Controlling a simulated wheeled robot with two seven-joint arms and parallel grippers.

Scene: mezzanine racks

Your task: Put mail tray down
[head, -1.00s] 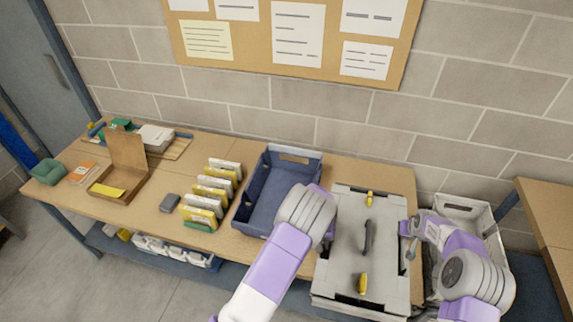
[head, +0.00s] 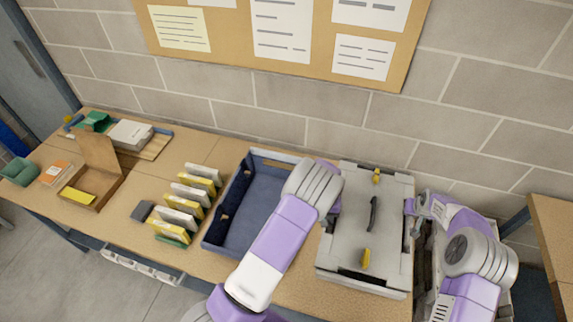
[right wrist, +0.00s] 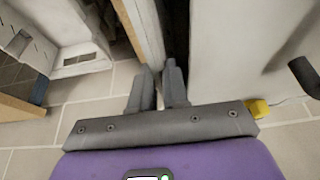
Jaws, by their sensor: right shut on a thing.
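The mail tray is a grey box (head: 345,215) with a lid, a dark handle and two yellow latches. It shows at the right end of the bench in the head view, and its pale wall (right wrist: 147,35) fills the upper middle of the right wrist view. My right gripper (head: 411,212) is at its right side. In the right wrist view my right gripper (right wrist: 160,78) is shut on the tray's side wall. My left gripper (head: 334,208) is at the tray's left side; its fingers are hidden behind the hand. Whether the tray's underside touches the bench is hidden.
A blue open tray (head: 250,159) stands close on the left, partly behind my left arm. Several yellow-and-white files (head: 180,205) stand beyond it. A pale crate (head: 435,190) lies to the right, behind my right arm. A concrete-block wall (head: 280,120) bounds the back.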

